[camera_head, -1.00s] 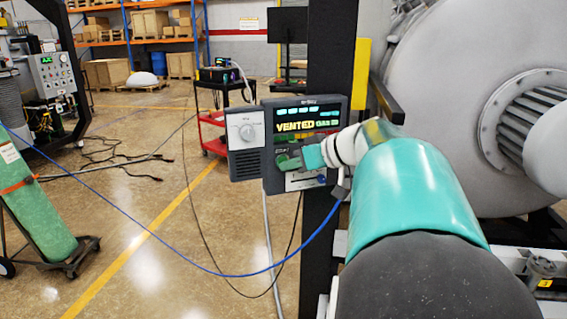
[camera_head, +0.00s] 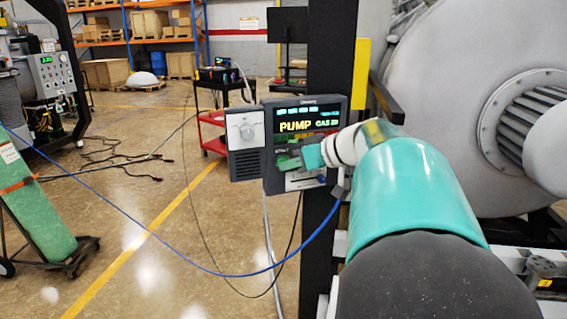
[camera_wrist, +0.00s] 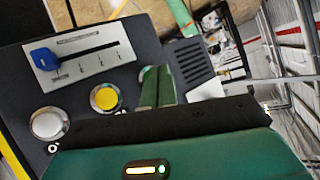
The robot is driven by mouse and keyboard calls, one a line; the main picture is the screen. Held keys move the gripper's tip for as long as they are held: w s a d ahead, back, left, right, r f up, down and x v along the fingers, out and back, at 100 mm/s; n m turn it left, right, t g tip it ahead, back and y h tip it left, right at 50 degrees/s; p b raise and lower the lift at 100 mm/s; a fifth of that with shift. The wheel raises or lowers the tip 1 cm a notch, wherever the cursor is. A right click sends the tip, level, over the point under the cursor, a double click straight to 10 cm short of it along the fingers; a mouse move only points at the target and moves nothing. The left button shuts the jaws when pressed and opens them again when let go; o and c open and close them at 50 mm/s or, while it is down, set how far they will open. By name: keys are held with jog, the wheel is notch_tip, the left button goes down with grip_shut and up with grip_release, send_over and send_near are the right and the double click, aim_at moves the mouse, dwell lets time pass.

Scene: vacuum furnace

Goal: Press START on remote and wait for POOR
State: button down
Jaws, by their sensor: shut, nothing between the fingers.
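The remote (camera_head: 271,184) is a dark box on a black post in the head view. Its lit display (camera_head: 308,122) reads PUMP in yellow, with smaller text to the right. My gripper (camera_head: 296,159) is shut and empty, with its tips at the green button area at the lower left of the remote's face. In the wrist view my shut fingers (camera_wrist: 157,80) reach the panel and cover most of a green button. A yellow button (camera_wrist: 106,98), a white button (camera_wrist: 47,124) and a blue lever (camera_wrist: 42,59) on a pale scale plate are visible there. Actual contact is hidden.
The large furnace (camera_head: 440,75) stands at right. A blue cable (camera_head: 255,274) hangs below. A green cylinder (camera_head: 35,205) leans at left. The floor between is mostly open.

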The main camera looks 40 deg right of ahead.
jog(key=shift+s+a, duration=0.2)
jog(key=shift+s, duration=0.25)
jog(key=shift+s+a, duration=0.3)
jog(key=shift+s, duration=0.5)
jog(key=shift+s+a, duration=0.35)
jog(key=shift+s, duration=0.4)
jog(key=shift+s+a, duration=0.3)
jog(key=shift+s, duration=0.5)
jog(key=s+a+f+g, duration=0.15)
jog(key=a+f, duration=0.25)
jog(key=a, duration=0.4)
jog(key=a+f+g, duration=0.3)
jog(key=a, duration=0.6)
jog(key=s+a+f+g+h, duration=0.2)
jog(key=s+a+f+h, duration=0.1)
jog(key=s+a+f, duration=0.4)
jog(key=a+f, duration=0.1)
jog(key=a, duration=0.2)
